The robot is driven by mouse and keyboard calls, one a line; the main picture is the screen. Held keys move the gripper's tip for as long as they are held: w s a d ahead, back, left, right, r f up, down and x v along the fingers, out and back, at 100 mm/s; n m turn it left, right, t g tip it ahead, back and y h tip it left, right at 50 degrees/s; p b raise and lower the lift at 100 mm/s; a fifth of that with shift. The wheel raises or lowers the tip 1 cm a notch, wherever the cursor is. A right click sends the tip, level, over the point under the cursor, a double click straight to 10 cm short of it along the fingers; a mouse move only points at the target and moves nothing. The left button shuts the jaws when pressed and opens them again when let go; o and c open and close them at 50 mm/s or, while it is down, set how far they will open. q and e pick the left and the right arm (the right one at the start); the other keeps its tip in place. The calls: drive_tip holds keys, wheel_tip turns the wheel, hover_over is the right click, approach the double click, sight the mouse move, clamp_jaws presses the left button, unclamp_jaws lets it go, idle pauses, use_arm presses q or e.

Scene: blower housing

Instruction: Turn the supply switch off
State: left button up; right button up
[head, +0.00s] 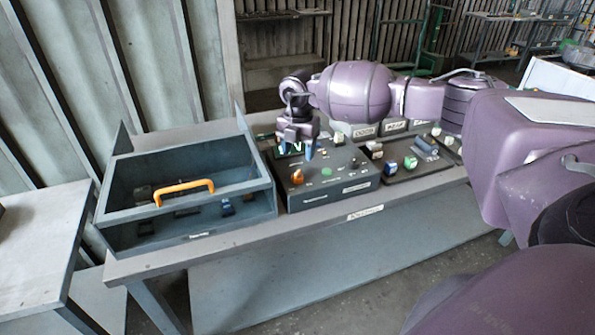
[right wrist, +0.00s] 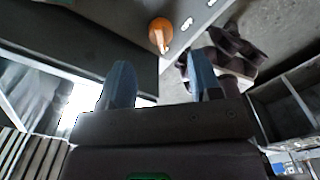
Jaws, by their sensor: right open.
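A dark control box (head: 340,188) stands on the bench. On its sloped top are an orange knob (head: 297,177), a green button (head: 326,171) and a small display, partly hidden behind my right gripper. The labels are too small to read, so I cannot tell for sure which control is the supply switch. My right gripper (head: 296,152) is open and empty, fingers down, above the box close to the orange knob and apart from it. In the right wrist view the orange knob (right wrist: 160,32) shows beyond the gap between the two blue fingers (right wrist: 159,68). My left gripper is out of view.
My right arm reaches across above that tray. The bench's front edge (head: 240,240) is clear.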

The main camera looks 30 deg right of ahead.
sight(298, 171)
wheel_tip(298, 171, down, 8)
drive_tip(key=shift+r, duration=0.25)
drive_tip(key=c, duration=0.9)
